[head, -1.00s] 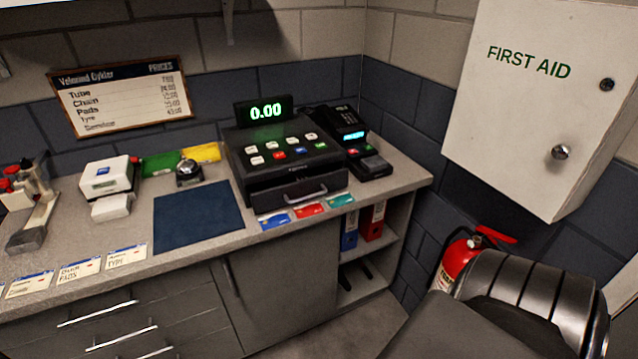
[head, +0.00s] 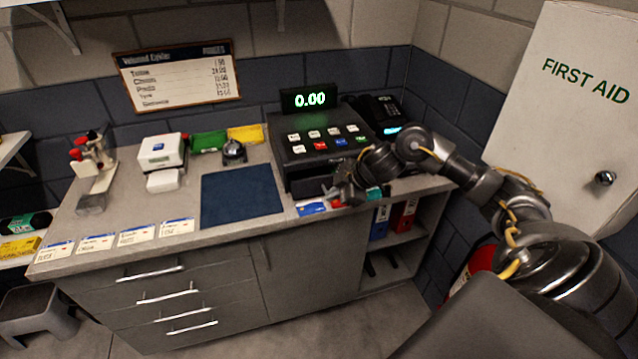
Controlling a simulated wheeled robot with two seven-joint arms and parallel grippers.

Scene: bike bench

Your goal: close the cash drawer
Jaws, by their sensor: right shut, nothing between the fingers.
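The black cash register (head: 325,143) stands on the counter with its display lit at 0.00. Its cash drawer (head: 305,187) is the front part under the keys; my right gripper and arm cover most of it. How far the drawer stands out is hard to tell here. My right gripper (head: 335,191) is shut and empty, right at the drawer front near its handle. Whether it touches the drawer I cannot tell. My left gripper is not in view.
Several coloured cards, one a blue card (head: 311,208), lie on the counter edge before the register. A blue mat (head: 240,195) and a bell (head: 233,151) are to its left. A card terminal (head: 385,113) stands behind my arm. A first aid cabinet (head: 565,110) hangs at right.

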